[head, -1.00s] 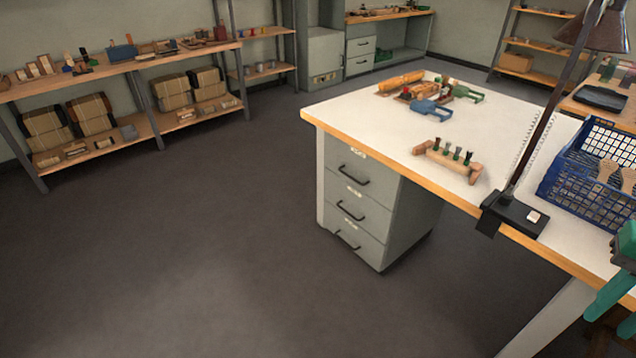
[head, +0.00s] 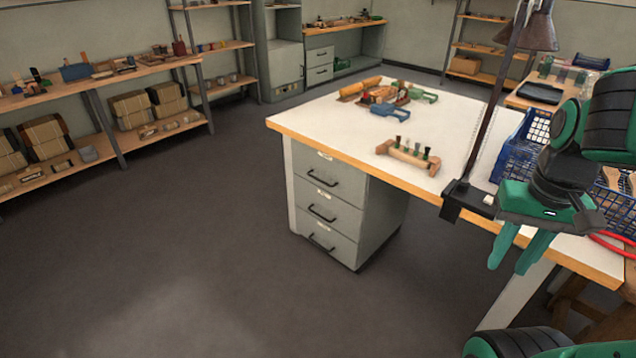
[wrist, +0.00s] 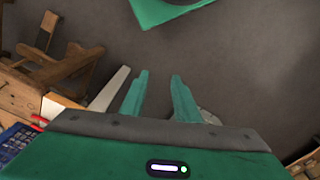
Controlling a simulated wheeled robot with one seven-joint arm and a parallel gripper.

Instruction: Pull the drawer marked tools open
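A grey drawer unit (head: 378,215) stands under the left end of the workbench (head: 300,114). Its top drawer (head: 325,176), middle drawer (head: 326,206) and bottom drawer (head: 320,235) are all shut, each with a dark bar handle. Each has a small pale label, too small to read, so I cannot tell which is marked tools. My green gripper (head: 518,250) hangs in front of the bench edge, to the right of the drawers and well apart from them. In the wrist view its two fingers (wrist: 157,98) are spread with nothing between them.
A lamp with a dark base (head: 470,200) is clamped to the bench edge near my gripper. The floor (head: 190,240) left of the drawers is clear.

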